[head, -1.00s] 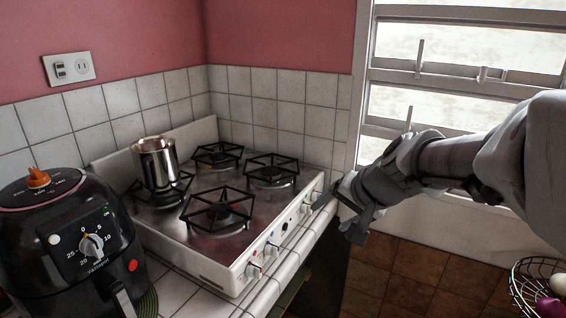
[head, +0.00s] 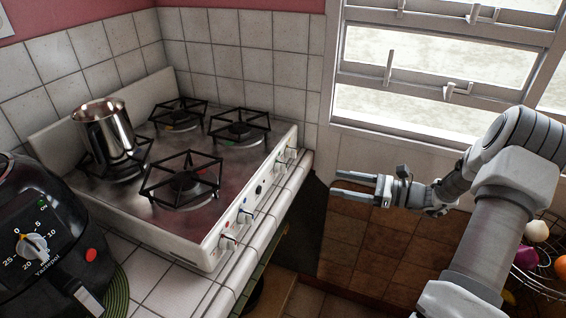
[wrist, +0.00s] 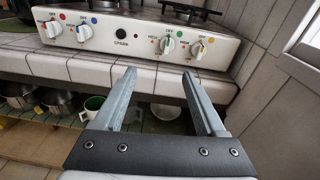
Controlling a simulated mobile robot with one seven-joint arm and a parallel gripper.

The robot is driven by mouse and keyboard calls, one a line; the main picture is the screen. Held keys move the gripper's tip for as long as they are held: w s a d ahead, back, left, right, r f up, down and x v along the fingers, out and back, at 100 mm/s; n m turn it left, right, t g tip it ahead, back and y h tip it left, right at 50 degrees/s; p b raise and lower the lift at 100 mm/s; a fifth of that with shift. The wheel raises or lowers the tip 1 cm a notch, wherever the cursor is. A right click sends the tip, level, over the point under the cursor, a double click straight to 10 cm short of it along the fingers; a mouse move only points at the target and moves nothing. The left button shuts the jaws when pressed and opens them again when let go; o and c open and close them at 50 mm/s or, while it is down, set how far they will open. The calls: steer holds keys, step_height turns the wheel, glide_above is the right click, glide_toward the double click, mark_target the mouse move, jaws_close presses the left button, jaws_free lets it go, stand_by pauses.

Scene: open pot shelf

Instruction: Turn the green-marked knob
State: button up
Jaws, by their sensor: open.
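The green-marked knob (wrist: 167,45) is a white knob on the stove's front panel, with a small green dot beside it. It is the left one of the pair to the right of the black button in the wrist view. In the head view it looks like the third knob (head: 281,167) from the near end; its mark is too small to read there. My gripper (head: 340,183) is open and empty, in front of the stove and apart from the knob. In the wrist view its fingertips (wrist: 159,74) point at the panel, below the knobs.
The other knobs are red-marked (wrist: 50,29), blue-marked (wrist: 84,33) and one at the right end (wrist: 198,50). A tiled counter edge (wrist: 70,70) runs below the panel. A steel pot (head: 103,130) stands on the back left burner. A wire basket (head: 540,285) is at right.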

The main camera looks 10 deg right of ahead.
steer(key=d+m+t, duration=0.1)
glide_toward(286, 168)
steer(key=x, duration=0.9)
steer(key=shift+w+a, duration=0.25)
steer(key=shift+w, duration=0.1)
jaws_close()
steer(key=shift+f, duration=0.1)
